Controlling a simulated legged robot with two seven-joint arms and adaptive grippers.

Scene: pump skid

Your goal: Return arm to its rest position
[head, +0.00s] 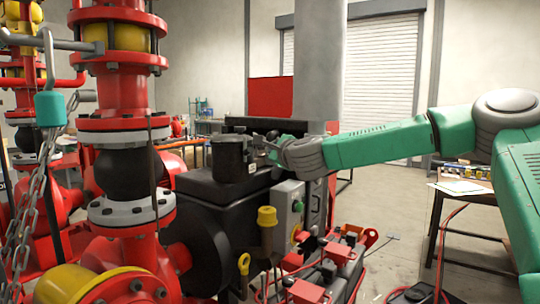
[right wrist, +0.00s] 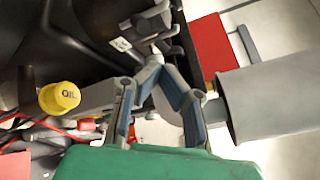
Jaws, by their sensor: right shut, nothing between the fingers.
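My right arm, green and grey, reaches in from the right in the head view. Its right gripper (head: 268,144) is over the black pump housing (head: 205,190), beside a black cylindrical pot (head: 232,158). The right gripper also shows in the right wrist view (right wrist: 155,68), its fingers shut with nothing between them. A dark grey fitting (right wrist: 152,22) lies just beyond the fingertips in that view; I cannot tell whether they touch it. My left gripper is not in view.
A thick grey column (head: 320,62) rises close behind the right arm. A yellow oil cap (head: 267,216) and a grey switch box (head: 289,208) sit below the gripper. Red valve piping (head: 120,85) and a chain (head: 32,205) fill the left. Open floor (head: 400,235) lies right.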

